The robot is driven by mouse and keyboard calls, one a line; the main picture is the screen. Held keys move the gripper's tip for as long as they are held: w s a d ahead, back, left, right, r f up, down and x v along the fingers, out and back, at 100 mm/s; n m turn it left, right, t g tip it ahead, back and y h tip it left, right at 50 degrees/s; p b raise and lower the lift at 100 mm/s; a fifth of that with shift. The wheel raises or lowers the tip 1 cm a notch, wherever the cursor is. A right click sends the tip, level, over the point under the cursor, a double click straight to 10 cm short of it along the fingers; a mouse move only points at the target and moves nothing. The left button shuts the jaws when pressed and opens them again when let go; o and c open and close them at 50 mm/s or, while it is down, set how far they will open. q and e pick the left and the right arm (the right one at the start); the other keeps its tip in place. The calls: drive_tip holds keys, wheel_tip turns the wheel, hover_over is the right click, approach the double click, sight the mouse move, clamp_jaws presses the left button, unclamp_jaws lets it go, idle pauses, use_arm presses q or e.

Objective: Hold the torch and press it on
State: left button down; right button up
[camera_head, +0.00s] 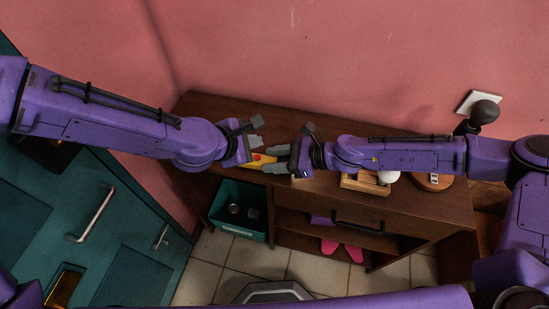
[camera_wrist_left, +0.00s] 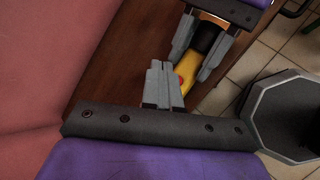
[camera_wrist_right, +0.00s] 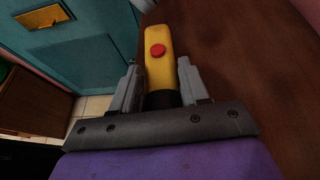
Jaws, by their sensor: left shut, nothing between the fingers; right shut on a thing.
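The torch is yellow with a red round button and a black end. In the head view the torch (camera_head: 258,166) sits above the brown cabinet top. My right gripper (camera_wrist_right: 160,85) is shut on the torch, its fingers on either side near the black end (camera_wrist_left: 205,38). In the right wrist view the red button (camera_wrist_right: 157,50) faces the camera. My left gripper (camera_wrist_left: 165,65) is shut and empty, fingers together over the torch. In the left wrist view the red button shows just beside its fingers. I cannot tell whether they touch the torch.
On the cabinet top (camera_head: 420,205) stand a wooden tray (camera_head: 365,184), a white ball (camera_head: 388,176) and a round wooden base (camera_head: 433,182). A teal bin (camera_head: 238,211) stands below at left. The teal door (camera_head: 60,220) is at far left; a pink wall is behind.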

drive_tip(key=shift+f, duration=0.1)
use_arm(q)
wheel_tip(320, 180, up, 3)
drive_tip(key=shift+f, duration=0.2)
use_arm(e)
drive_tip(key=o, duration=1.3)
drive_tip(key=v, duration=1)
drive_tip(key=shift+d+r, duration=0.25)
drive_tip(key=shift+d, duration=0.1)
drive_tip(key=shift+s+d+r, duration=0.15)
drive_tip(key=shift+d, duration=0.4)
